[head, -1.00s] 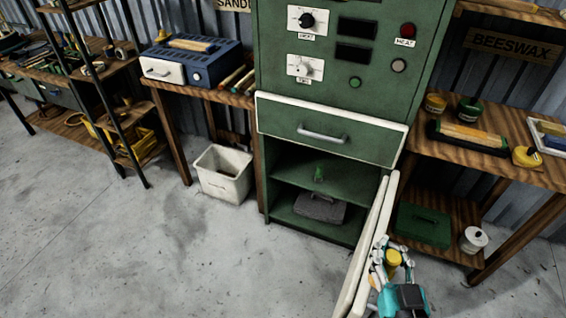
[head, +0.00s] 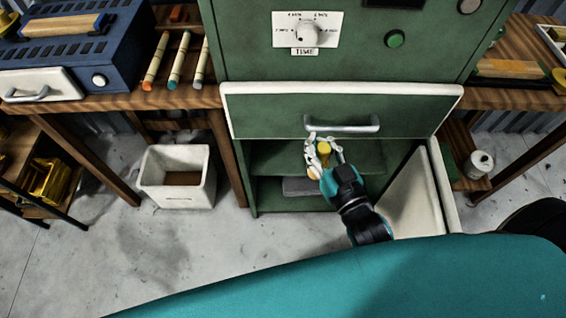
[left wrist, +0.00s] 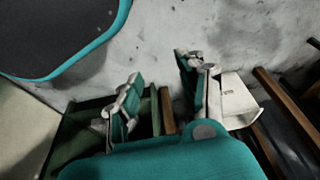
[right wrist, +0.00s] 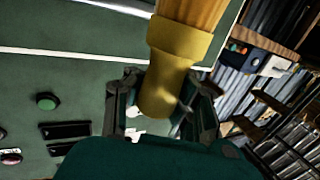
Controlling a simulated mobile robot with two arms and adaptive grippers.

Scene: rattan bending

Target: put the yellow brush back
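The yellow brush (right wrist: 165,90) is in my right gripper; the right wrist view shows its yellow part between the two fingers and a wooden part beyond. In the head view the right gripper (head: 322,150) is in front of the open lower compartment, just below the drawer handle, with the yellow end of the brush (head: 324,149) showing between its fingers. The green cabinet (head: 240,60) has an open lower compartment with a shelf (head: 275,160). My left gripper (left wrist: 158,72) is open and empty, seen only in the left wrist view.
The white-edged cabinet door (head: 415,195) stands open to the right of my right arm. A closed drawer (head: 260,112) is above the compartment. A grey object (head: 303,187) lies on the lower shelf. A white bin (head: 177,178) stands on the floor at left; floor around it is clear.

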